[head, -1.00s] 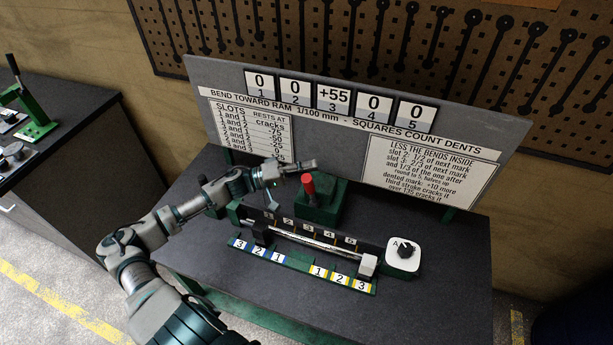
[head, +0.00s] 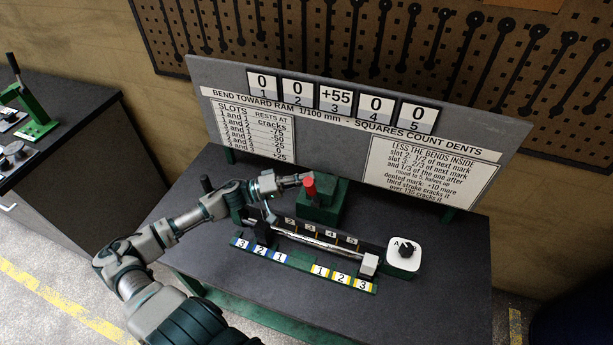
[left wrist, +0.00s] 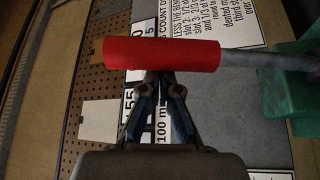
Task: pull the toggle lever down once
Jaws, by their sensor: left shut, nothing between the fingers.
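The toggle lever has a red grip (head: 310,189) and stands upright on a green block (head: 323,208) behind the slotted bench fixture. My left gripper (head: 305,179) is shut and empty, its fingertips at the upper end of the red grip in the head view. In the left wrist view the red grip (left wrist: 162,54) crosses in front of the closed fingertips (left wrist: 163,78), and its grey rod runs right toward the green block. I cannot tell whether the fingers touch the grip. My right gripper is not in view.
A fixture with numbered slots (head: 300,262) and a bright bar lies in front of the lever. A white dial plate with a black knob (head: 405,250) is to its right. A grey sign board (head: 345,125) stands behind. The right side of the bench is clear.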

